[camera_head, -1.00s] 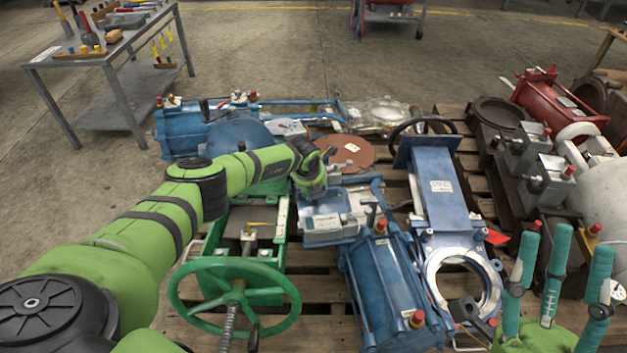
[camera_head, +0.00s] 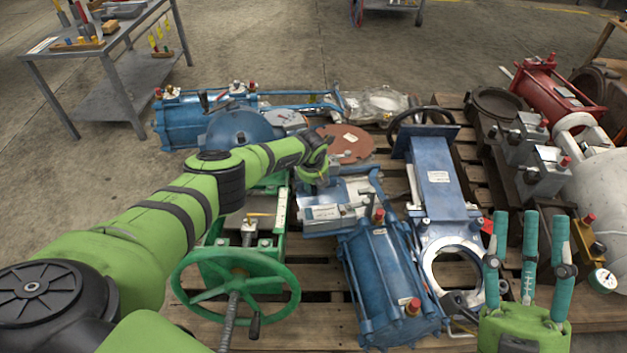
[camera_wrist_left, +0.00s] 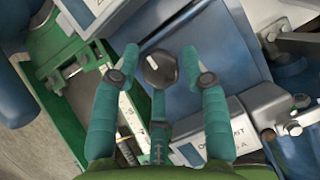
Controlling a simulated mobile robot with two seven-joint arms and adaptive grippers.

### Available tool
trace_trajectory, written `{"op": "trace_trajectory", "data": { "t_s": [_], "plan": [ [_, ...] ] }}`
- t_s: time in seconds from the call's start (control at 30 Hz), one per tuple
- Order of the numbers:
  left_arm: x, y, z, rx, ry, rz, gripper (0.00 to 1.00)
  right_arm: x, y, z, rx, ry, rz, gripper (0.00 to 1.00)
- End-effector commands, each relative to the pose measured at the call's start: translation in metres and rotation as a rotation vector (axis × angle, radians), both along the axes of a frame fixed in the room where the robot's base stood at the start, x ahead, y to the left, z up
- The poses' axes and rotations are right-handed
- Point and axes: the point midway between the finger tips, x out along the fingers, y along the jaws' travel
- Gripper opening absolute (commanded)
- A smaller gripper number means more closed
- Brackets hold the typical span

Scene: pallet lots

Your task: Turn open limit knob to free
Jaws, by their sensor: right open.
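A round black knob (camera_wrist_left: 160,69) with a white pointer mark is on a blue surface in the left wrist view. The fingers of my left gripper (camera_wrist_left: 162,62) are spread on both sides of it, with gaps showing between fingertips and knob. In the head view my left gripper (camera_head: 314,176) is over the blue and grey unit, and I cannot make out the knob there. My right gripper (camera_head: 528,235) is open and empty at the lower right, fingers pointing up.
A green handwheel (camera_head: 236,289) stands in front of my left gripper. Blue valve bodies (camera_head: 437,185) and a blue cylinder (camera_head: 390,275) crowd the pallet on the right. A grey tool table (camera_head: 105,60) is at the back left, with open floor beyond the pallet.

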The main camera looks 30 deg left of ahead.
Motion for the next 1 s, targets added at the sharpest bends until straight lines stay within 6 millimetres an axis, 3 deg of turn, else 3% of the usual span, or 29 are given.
{"op": "trace_trajectory", "data": {
  "t_s": [0.57,0.73,1.0],
  "plan": [
    [-0.002,-0.001,0.01,-0.002,-0.002,-0.002,0.6,0.0,0.0,0.0,0.0,0.0,-0.001,0.45],
    [-0.009,-0.003,0.026,0.0,-0.002,-0.003,0.6,0.0,0.0,0.0,0.0,-0.001,-0.001,0.45],
    [-0.021,-0.009,0.066,-0.003,-0.006,-0.004,0.6,0.0,0.0,0.0,0.0,-0.001,0.0,0.45]
  ]
}}
